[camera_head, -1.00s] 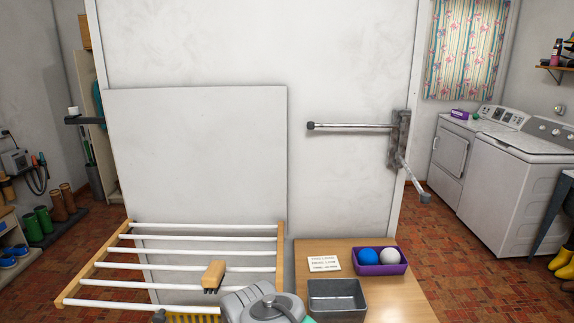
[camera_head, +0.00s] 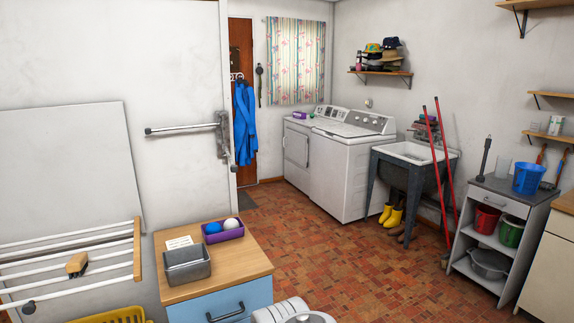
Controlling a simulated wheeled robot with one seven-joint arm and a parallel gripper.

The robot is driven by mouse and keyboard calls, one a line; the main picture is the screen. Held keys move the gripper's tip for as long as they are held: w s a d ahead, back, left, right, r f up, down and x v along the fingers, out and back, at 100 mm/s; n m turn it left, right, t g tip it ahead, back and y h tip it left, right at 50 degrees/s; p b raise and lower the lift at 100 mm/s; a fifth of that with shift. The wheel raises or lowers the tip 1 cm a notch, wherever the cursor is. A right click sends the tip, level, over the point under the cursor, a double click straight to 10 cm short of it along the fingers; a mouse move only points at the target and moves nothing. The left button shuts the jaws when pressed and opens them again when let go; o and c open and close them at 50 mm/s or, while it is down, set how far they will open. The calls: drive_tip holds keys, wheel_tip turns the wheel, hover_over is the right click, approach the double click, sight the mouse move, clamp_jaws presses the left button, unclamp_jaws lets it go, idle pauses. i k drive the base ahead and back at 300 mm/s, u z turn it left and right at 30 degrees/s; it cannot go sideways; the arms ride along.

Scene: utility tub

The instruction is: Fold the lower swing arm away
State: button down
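A grey metal wall bracket (camera_head: 222,135) is fixed near the right edge of the white partition. Its upper swing arm (camera_head: 182,129), a slim metal bar with a dark end cap, lies out to the left along the partition. The lower swing arm (camera_head: 229,155) comes from the bottom of the bracket and looks short and foreshortened, sticking out from the partition with its tip low and to the right. My gripper is not in view. Only a light grey rounded part of my own arm shows at the bottom edge, well away from the bracket.
A drying rack (camera_head: 137,250) with a brush (camera_head: 77,264) juts out at left. A blue cabinet (camera_head: 255,262) with a grey bin (camera_head: 187,265) and purple tray (camera_head: 240,231) stands below the bracket. The brick floor (camera_head: 340,260) is open to the right, before the washer (camera_head: 345,175) and sink.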

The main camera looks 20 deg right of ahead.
sight(234, 169)
drive_tip(key=z, duration=0.65)
drive_tip(key=i, duration=1.45)
drive_tip(key=u, duration=1.15)
drive_tip(key=k, duration=1.15)
drive_tip(key=u, duration=1)
drive_tip(key=i, duration=0.2)
drive_tip(key=z, duration=0.05)
